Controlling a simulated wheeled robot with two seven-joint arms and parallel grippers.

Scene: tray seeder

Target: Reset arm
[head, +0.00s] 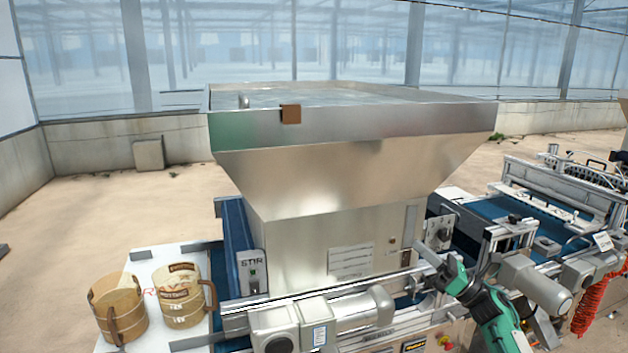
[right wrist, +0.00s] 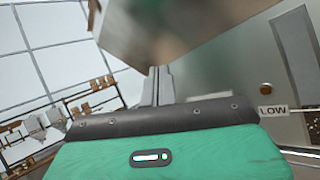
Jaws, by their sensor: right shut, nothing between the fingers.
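My right gripper (head: 436,260) shows at the lower right of the head view, in front of the right side of the big metal hopper (head: 300,182). Its green arm comes up from the bottom edge. In the right wrist view its two narrow grey fingers (right wrist: 157,86) are together and stand upright with nothing between them. A blurred metal wall with a LOW label (right wrist: 272,111) lies behind and to the right of them. My left gripper is not in view.
Two tan jugs (head: 118,312) stand on a white board (head: 140,268) at the left. A STIR switch box (head: 251,272) is below the hopper. A grey motor (head: 350,309) and a conveyor (head: 545,232) flank the right arm. An orange coiled hose (head: 588,300) hangs at the right.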

